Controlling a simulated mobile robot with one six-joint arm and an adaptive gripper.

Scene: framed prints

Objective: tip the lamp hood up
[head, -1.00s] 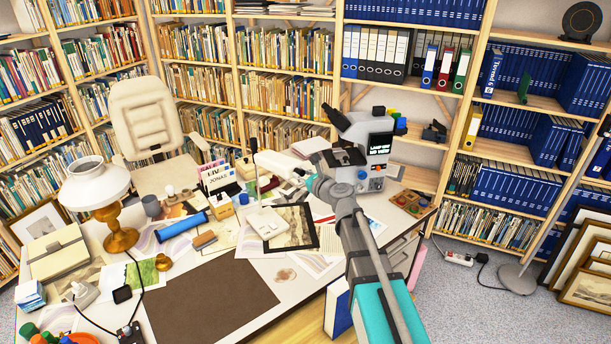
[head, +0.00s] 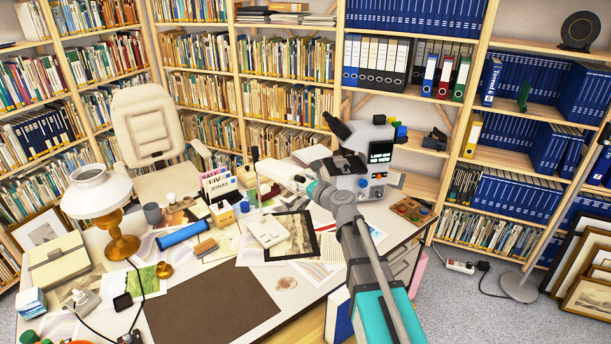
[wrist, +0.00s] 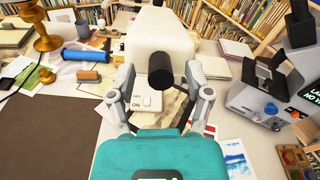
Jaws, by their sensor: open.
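The desk lamp's white hood (wrist: 150,35) is in the wrist view, with a black cylindrical grip (wrist: 160,70) on its near end. The hood hangs low and level over its white base (head: 268,230), which carries an ON/OFF switch (wrist: 147,101). In the head view the hood (head: 280,172) is partly covered by my arm. My gripper (wrist: 158,80) is open, with one finger on each side of the black grip. I cannot tell whether either finger touches it.
A microscope (head: 362,165) with a small screen stands close to the right of my gripper. A brass lamp with a white shade (head: 95,190) and a blue cylinder (head: 183,234) are on the left. The brown desk mat (head: 213,305) is bare.

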